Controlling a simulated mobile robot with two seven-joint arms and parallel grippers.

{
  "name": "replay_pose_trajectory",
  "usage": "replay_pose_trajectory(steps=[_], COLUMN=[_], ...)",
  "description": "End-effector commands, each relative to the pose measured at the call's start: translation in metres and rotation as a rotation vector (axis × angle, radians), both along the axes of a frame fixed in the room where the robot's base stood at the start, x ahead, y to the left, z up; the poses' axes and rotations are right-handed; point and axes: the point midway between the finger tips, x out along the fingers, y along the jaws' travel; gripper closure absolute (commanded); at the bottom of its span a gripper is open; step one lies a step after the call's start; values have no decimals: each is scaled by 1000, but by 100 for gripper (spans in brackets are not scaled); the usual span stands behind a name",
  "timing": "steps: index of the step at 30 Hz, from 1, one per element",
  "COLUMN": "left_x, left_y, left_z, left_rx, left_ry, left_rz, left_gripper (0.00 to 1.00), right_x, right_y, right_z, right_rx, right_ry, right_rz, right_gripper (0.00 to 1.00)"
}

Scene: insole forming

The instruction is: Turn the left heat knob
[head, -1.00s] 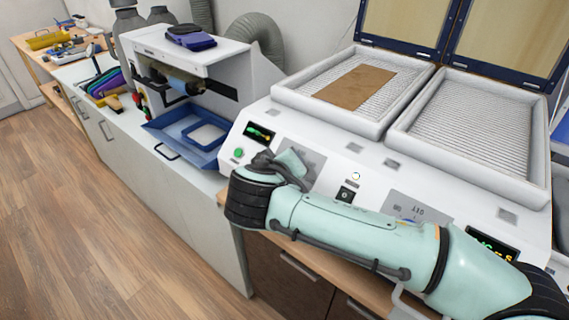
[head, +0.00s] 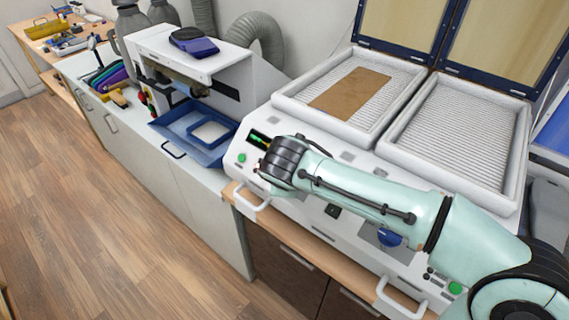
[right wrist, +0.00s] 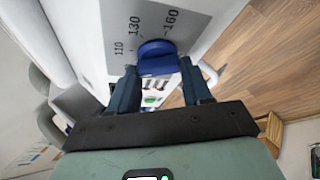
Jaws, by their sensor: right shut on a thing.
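The left heat knob (right wrist: 157,58) is blue and sits on a grey dial plate (right wrist: 185,25) with the marks 110, 130 and 160 in the right wrist view. My right gripper (right wrist: 159,74) has its two dark fingers on either side of the knob and is shut on it. In the head view my right arm comes in from the right across the machine's front panel (head: 255,178), and its wrist hides that knob and the gripper. A second blue knob (head: 389,238) shows below the arm. My left gripper is not in view.
Behind the panel are two white-framed heating beds; a brown sheet (head: 350,91) lies on the left bed (head: 290,104), and the right bed (head: 425,160) is bare. White handles (head: 250,198) stick out in front. A blue tray (head: 180,140) sits in the press at left.

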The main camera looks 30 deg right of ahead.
Motion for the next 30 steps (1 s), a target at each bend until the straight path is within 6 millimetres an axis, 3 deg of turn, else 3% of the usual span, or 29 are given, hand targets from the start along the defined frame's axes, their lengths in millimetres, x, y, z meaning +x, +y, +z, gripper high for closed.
replay_pose_trajectory(steps=[3, 12, 30], left_x=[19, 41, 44], left_y=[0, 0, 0], left_z=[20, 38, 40], left_rx=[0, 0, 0], left_ry=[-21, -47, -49], left_rz=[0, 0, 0], left_gripper=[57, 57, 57], right_x=[2, 3, 3], right_y=[-1, 0, 0], right_z=[6, 4, 1], right_rx=[-28, -101, -239], right_ry=[64, 239, 568], right_rz=[79, 293, 691], right_gripper=[82, 82, 82])
